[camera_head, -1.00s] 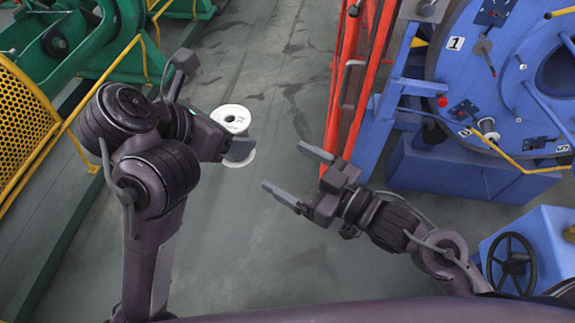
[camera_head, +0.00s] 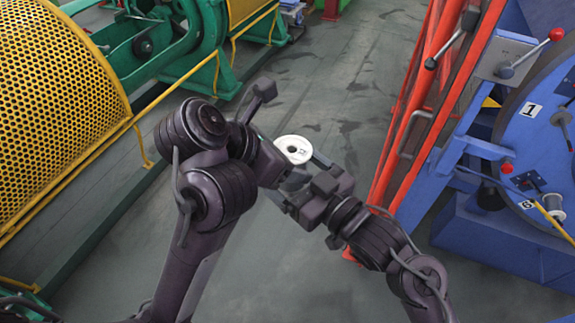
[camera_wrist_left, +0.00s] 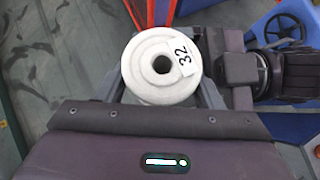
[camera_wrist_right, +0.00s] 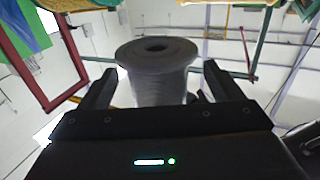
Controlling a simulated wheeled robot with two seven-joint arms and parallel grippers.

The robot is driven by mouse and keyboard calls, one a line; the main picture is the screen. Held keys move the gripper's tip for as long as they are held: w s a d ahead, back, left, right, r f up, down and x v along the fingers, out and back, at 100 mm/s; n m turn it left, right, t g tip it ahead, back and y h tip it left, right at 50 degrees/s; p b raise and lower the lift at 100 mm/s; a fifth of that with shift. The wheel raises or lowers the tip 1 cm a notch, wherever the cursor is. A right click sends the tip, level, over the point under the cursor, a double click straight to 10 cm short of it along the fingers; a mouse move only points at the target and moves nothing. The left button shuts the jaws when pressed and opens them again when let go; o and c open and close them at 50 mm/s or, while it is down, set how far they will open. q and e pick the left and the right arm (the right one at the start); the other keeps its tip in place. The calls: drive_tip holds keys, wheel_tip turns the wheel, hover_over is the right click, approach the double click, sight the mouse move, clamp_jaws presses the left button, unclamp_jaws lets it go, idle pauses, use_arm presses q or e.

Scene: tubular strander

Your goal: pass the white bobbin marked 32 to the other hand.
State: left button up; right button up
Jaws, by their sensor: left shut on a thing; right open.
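The white bobbin marked 32 (camera_head: 294,149) is held up in the air between my two arms. In the left wrist view the bobbin (camera_wrist_left: 160,68) shows its round end with the label 32, between the fingers. My left gripper (camera_head: 285,165) is shut on it. My right gripper (camera_head: 300,178) is open, close to the bobbin. In the right wrist view the bobbin (camera_wrist_right: 158,70) stands between the right fingers, with a gap visible on each side. Contact with the right fingers cannot be told.
A blue machine (camera_head: 520,150) with numbered positions and an orange-red frame (camera_head: 425,100) stand at the right. Yellow mesh guarding (camera_head: 60,110) and a green machine (camera_head: 205,40) stand at the left. The grey floor between them (camera_head: 330,75) is clear.

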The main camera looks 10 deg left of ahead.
drive_tip(key=shift+w+a, duration=0.3)
drive_tip(key=shift+a, duration=0.05)
drive_tip(key=shift+s, duration=0.1)
drive_tip(key=c, duration=1.4)
use_arm(q)
drive_tip(key=o, duration=1.4)
use_arm(e)
drive_tip(key=shift+r, duration=0.15)
drive_tip(key=shift+c, duration=0.3)
use_arm(q)
drive_tip(key=shift+o, duration=0.4)
drive_tip(key=shift+s, duration=0.1)
drive_tip(key=shift+d, duration=0.15)
